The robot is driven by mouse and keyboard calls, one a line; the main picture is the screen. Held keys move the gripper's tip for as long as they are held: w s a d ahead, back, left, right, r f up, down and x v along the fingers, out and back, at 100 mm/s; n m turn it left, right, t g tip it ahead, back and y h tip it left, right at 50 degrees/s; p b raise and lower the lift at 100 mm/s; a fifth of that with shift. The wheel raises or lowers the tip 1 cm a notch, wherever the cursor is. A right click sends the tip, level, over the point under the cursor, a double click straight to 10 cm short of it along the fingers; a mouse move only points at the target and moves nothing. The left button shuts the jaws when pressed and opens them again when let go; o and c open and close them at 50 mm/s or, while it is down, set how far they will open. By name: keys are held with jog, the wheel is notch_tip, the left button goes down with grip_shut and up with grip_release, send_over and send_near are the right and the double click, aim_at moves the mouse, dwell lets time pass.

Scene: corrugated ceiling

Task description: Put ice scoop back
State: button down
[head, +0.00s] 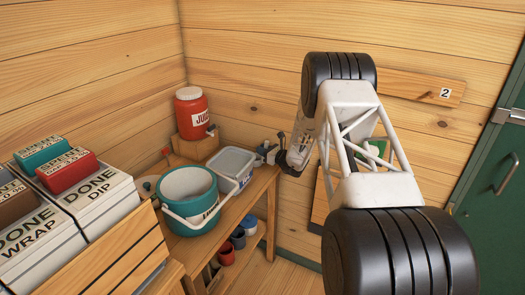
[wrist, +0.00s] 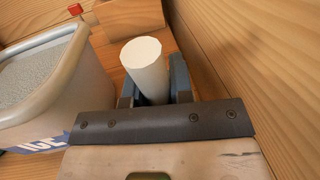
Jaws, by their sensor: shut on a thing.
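My gripper (head: 268,153) is beside the right side of a white-grey tub (head: 238,162) on the wooden bench. In the wrist view its fingers (wrist: 153,85) are shut on a white round bar (wrist: 147,62), which looks like the handle of the ice scoop. The scoop's bowl cannot be made out.
A teal bucket (head: 188,190) with a white handle stands in front of the tub. A red juice jug (head: 191,113) stands on a wooden block behind. The wooden wall (wrist: 255,60) is close on the gripper's right. Labelled boxes (head: 100,190) are at left.

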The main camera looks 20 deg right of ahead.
jog(key=c, duration=1)
grip_release()
jog(key=shift+f, duration=0.1)
jog(key=v, duration=1.2)
